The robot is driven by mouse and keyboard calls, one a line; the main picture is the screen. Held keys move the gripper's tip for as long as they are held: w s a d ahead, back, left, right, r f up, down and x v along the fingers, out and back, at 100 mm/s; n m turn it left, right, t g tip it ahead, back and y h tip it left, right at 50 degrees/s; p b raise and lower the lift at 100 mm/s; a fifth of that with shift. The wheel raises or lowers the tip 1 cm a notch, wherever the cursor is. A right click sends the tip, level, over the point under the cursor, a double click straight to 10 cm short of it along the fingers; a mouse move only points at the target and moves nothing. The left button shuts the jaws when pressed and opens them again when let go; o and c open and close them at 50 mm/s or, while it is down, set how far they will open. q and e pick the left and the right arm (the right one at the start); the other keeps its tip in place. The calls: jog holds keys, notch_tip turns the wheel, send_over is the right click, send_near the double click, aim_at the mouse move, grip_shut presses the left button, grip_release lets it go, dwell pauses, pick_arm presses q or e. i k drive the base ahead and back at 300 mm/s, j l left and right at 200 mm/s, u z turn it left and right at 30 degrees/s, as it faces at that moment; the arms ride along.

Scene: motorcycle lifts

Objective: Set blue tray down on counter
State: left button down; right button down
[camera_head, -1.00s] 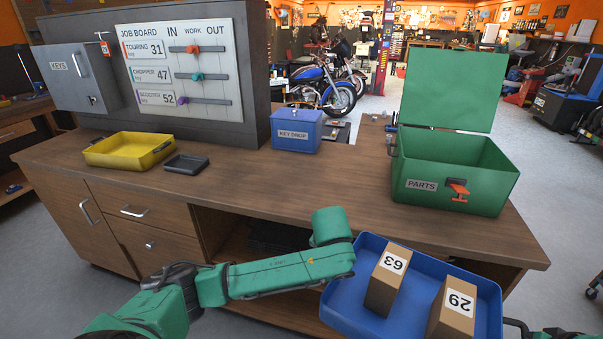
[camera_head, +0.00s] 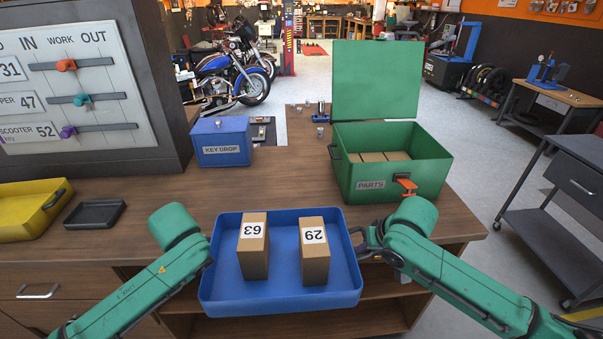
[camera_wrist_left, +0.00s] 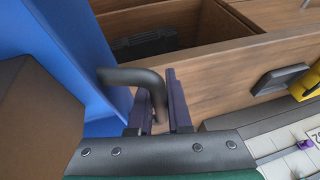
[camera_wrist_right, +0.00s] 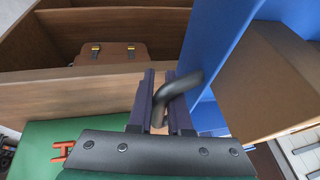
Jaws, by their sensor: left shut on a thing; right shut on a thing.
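The blue tray (camera_head: 280,303) is held between my two arms at the front edge of the wooden counter (camera_head: 285,175). In the head view it overlaps that edge; I cannot tell whether it touches. Two brown boxes stand in it, box 63 (camera_head: 254,262) and box 29 (camera_head: 315,268). My right gripper (camera_head: 366,243) is shut on the tray's dark right handle, also seen in the right wrist view (camera_wrist_right: 163,105). My left gripper (camera_wrist_left: 160,105) is shut on the left handle in the left wrist view; my arm hides it in the head view.
The open green parts box (camera_head: 375,180) stands on the right of the counter. The blue key drop box (camera_head: 221,146) is at the back. A small black tray (camera_head: 95,214) and a yellow tray (camera_head: 28,222) lie left. Bare counter lies between them.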

aim_at(244, 209)
jog(key=i+j, duration=0.7)
jog(key=i, duration=0.2)
